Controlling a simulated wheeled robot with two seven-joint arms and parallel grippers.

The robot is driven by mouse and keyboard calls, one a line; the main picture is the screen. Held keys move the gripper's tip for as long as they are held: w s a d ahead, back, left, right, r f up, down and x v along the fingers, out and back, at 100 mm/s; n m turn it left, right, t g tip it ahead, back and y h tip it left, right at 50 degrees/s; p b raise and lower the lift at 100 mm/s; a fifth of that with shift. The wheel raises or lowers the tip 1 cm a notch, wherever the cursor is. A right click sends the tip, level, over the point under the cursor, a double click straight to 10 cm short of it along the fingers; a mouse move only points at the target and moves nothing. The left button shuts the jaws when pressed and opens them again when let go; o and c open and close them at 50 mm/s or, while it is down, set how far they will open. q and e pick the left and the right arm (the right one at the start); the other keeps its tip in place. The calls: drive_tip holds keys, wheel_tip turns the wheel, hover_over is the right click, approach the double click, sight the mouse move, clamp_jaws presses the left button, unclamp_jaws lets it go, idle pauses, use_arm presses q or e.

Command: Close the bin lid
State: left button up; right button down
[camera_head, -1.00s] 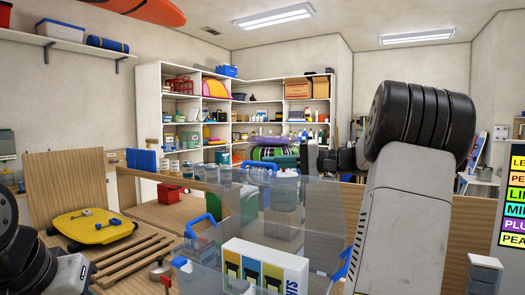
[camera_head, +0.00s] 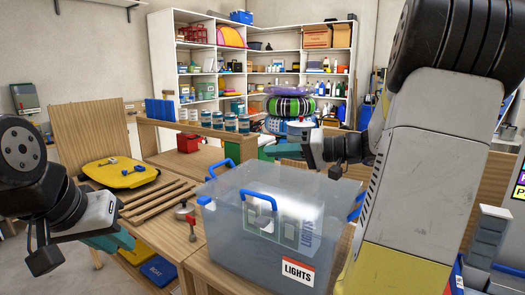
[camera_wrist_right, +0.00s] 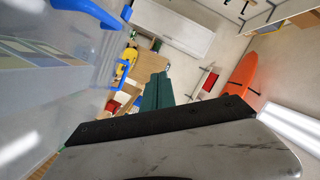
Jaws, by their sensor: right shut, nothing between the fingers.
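The translucent bin (camera_head: 270,235) with a LIGHTS label stands on the wooden bench. Blue handles (camera_head: 258,198) show on its sides. Its clear lid (camera_head: 285,185) appears to lie flat across the top; whether it is fully seated I cannot tell. A box shows through the plastic. My right gripper (camera_head: 282,151) is above the bin's far edge, shut and empty. Its teal fingers (camera_wrist_right: 156,92) show together in the right wrist view, with a blue handle (camera_wrist_right: 92,12) at upper left. My left gripper (camera_head: 118,240) is left of the bin, apart from it; its jaw opening is unclear.
A red box (camera_head: 188,143) and a row of jars (camera_head: 218,121) stand behind. Shelves (camera_head: 250,75) fill the back. Below the bench is a blue lid (camera_head: 158,270).

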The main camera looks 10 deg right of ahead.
drive_tip(key=s+d+r, duration=0.5)
drive_tip(key=d, duration=0.4)
drive_tip(key=s+a+f+g+h, duration=0.2)
drive_tip(key=s+a+f+g, duration=0.2)
drive_tip(key=a, duration=0.6)
drive_tip(key=s+a+f+t+h, duration=0.1)
drive_tip(key=s+a+f+h, duration=0.3)
drive_tip(key=s+f+h, duration=0.4)
drive_tip(key=shift+s+f+h, duration=0.25)
drive_tip(key=shift+s+h, duration=0.25)
drive_tip(key=shift+s, duration=0.5)
